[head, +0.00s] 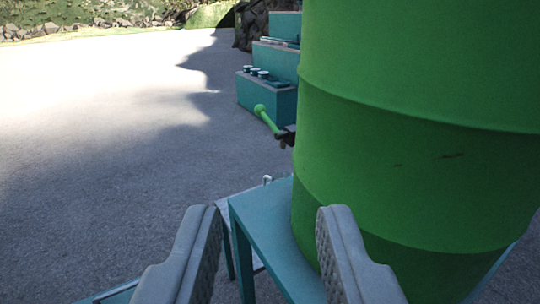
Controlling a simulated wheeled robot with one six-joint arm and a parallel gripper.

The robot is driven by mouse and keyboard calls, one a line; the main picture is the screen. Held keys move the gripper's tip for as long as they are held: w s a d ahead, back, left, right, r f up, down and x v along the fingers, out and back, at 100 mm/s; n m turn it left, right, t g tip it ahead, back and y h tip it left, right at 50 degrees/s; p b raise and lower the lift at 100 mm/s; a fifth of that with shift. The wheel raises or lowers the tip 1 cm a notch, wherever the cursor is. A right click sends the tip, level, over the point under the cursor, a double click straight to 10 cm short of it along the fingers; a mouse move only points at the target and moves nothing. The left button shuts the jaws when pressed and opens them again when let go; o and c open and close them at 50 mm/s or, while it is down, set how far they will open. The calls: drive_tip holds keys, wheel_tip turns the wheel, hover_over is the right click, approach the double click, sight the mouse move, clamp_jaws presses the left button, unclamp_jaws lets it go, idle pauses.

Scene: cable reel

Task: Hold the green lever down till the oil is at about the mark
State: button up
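The green lever (267,120) sticks out to the left from a dark fitting (287,136) on the side of a large green drum (400,140). It slants up and ends in a round knob. The drum stands on a teal stand (262,232). My gripper (268,215) is open and empty at the bottom of the view, nearer to me than the lever and below it in the picture. The right finger overlaps the drum in the picture; I cannot tell whether they touch. No oil level or mark shows.
Teal stepped blocks (268,98) with several small cups stand behind the lever. A small pale object (267,180) sits low beside the stand. Open grey ground (110,150) lies to the left. Rocks and grass are at the back.

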drive_tip(key=shift+w+r, duration=0.1)
drive_tip(key=shift+w, duration=0.05)
drive_tip(key=c, duration=0.3)
drive_tip(key=shift+w+r, duration=0.15)
drive_tip(key=shift+w, duration=0.2)
clamp_jaws()
drive_tip(key=w+a+r+m+g+h, duration=0.1)
drive_tip(key=w+r+m+g, duration=0.1)
drive_tip(key=w, duration=0.8)
drive_tip(key=w+a+r+m+g, duration=0.1)
drive_tip(key=w+g, duration=0.1)
drive_tip(key=w, duration=0.9)
drive_tip(key=w+a+r+m+g+h, duration=0.1)
drive_tip(key=w+a+r+m+g, duration=0.15)
drive_tip(key=w, duration=0.75)
drive_tip(key=w+a+f+m+g+h, duration=0.1)
drive_tip(key=w+f, duration=0.3)
drive_tip(key=w, duration=0.5)
drive_tip(key=w+a+f+m+g+h, duration=0.2)
drive_tip(key=w+a+f+m+h, duration=0.1)
drive_tip(key=w, duration=0.7)
drive_tip(key=w+a+f+m+g+h, duration=0.1)
drive_tip(key=w+a+f+m+h, duration=0.1)
drive_tip(key=w+f, duration=0.3)
drive_tip(key=shift+w+a+m+g, duration=0.15)
drive_tip(key=shift+w+m+g, duration=0.4)
drive_tip(key=shift+w, duration=1.7)
